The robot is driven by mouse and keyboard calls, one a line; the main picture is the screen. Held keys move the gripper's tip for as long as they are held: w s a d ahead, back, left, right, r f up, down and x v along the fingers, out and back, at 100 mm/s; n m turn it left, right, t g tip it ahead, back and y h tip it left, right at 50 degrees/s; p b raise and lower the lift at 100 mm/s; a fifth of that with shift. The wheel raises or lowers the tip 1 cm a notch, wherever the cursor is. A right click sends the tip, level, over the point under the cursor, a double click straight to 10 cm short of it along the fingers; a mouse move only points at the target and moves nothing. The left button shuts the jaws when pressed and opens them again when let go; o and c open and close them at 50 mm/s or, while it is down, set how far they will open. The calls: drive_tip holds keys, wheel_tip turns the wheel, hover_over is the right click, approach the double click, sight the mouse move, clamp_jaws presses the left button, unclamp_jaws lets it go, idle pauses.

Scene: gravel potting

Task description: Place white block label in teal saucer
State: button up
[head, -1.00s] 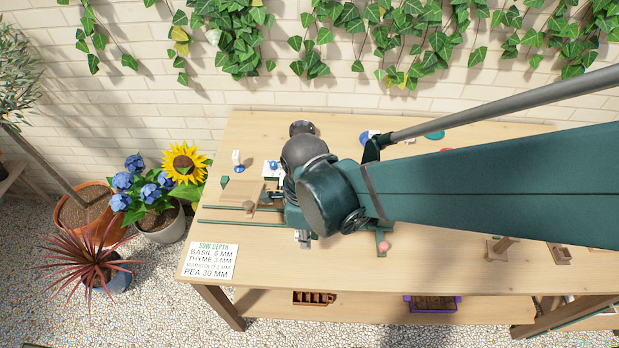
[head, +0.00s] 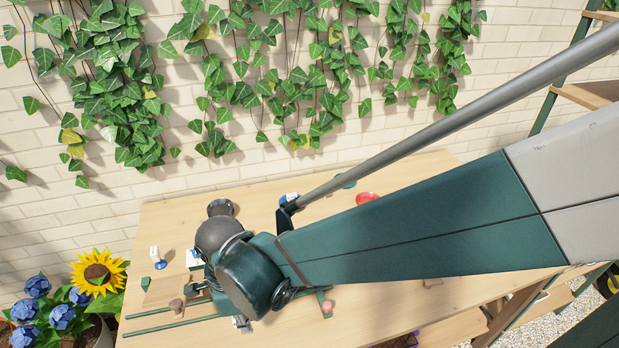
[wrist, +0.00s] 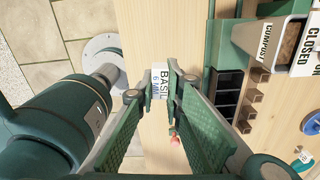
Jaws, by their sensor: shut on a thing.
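My gripper (wrist: 159,92) is shut on a small white block label (wrist: 158,84) that reads "BASIL 6 MM"; it shows between the fingertips in the wrist view. In the head view my own arm hides the fingers and most of the label.
A red dish (head: 367,198) lies near the teal piece. A small white marker (head: 154,253) stands at the table's left. A pink knob (head: 327,307) is right of my wrist. In the wrist view, a compost bin (wrist: 270,38) and black cells (wrist: 228,97) are at the right.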

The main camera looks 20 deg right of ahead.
wheel_tip(320, 180, up, 11)
drive_tip(key=shift+r, duration=0.15)
drive_tip(key=shift+w+r, duration=0.15)
drive_tip(key=shift+w, duration=0.2)
drive_tip(key=w+d+r+m+p, duration=0.15)
drive_tip(key=w+d, duration=0.45)
drive_tip(key=w, duration=0.7)
drive_tip(key=w+d+r+m, duration=0.2)
drive_tip(key=w+d, duration=0.4)
drive_tip(key=w, duration=0.7)
drive_tip(key=w+d+r+m+p, duration=0.1)
drive_tip(key=w+d, duration=0.5)
drive_tip(key=w, duration=0.7)
drive_tip(key=w+d+f+m+p, duration=0.1)
drive_tip(key=w+d+f, duration=0.1)
drive_tip(key=w+d, duration=0.65)
drive_tip(key=w+d+f+m, duration=0.1)
drive_tip(key=w+d, duration=0.2)
drive_tip(key=d, duration=1)
drive_tip(key=w+d+f+m+p, duration=0.1)
drive_tip(key=w+d+f+m, duration=0.1)
drive_tip(key=w+d, duration=0.6)
wheel_tip(320, 180, down, 11)
drive_tip(key=s+d, duration=0.1)
drive_tip(key=d, duration=0.1)
drive_tip(key=shift+s+d, duration=0.15)
drive_tip(key=shift+s, duration=0.2)
